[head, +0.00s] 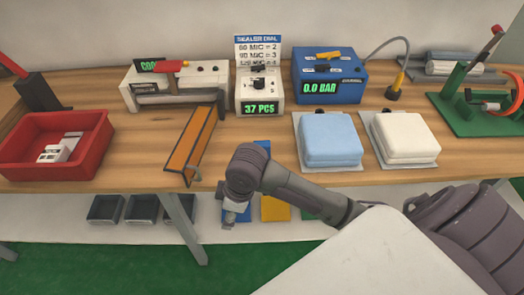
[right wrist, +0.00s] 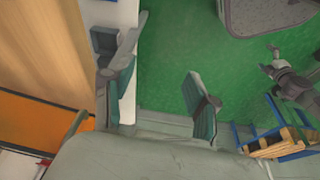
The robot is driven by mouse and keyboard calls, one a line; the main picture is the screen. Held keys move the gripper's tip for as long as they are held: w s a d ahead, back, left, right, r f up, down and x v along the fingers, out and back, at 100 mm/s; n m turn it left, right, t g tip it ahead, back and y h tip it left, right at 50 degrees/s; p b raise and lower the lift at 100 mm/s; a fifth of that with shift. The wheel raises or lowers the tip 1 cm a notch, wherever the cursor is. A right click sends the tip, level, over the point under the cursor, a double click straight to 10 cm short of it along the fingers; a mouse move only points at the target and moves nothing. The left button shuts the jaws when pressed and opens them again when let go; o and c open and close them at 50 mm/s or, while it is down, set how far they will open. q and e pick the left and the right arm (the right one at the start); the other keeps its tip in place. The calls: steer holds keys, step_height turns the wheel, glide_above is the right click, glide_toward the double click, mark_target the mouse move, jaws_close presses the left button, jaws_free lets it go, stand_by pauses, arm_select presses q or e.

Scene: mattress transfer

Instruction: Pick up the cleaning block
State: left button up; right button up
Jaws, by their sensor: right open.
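No block in view can be surely named the cleaning block. A small white and grey block (head: 54,153) lies in the red bin (head: 97,140) at the left of the bench in the head view. My right gripper (head: 229,217) hangs over the bench's front edge, to the right of the bin and lower in the picture. In the right wrist view my right gripper (right wrist: 160,95) has its two teal-padded fingers spread, with nothing between them. A grey jointed form at the right of that view may be my left gripper; its fingers are unclear.
An orange strip (head: 191,143) lies on the bench (head: 115,195) between bin and arm. A blue pad (head: 330,138) and a white pad (head: 405,137) lie to the right. Boxed devices stand behind. Dark bins (head: 142,209) sit below the bench. Green floor lies in front.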

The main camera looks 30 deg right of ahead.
steer(key=w+d+r+n+g+h, duration=0.1)
steer(key=w+d+r+n+h, duration=0.1)
steer(key=w+d+r, duration=0.65)
steer(key=g, duration=0.1)
glide_toward(262, 143)
steer(key=shift+m, duration=0.4)
steer(key=f, duration=0.6)
steer(key=shift+w+a+f+p, duration=0.15)
steer(key=shift+w+f+p, duration=0.1)
steer(key=shift+p, duration=0.05)
steer(key=f, duration=0.3)
steer(key=f+p, duration=0.1)
steer(key=shift+s+f, duration=0.3)
steer(key=shift+f, duration=0.5)
jaws_close()
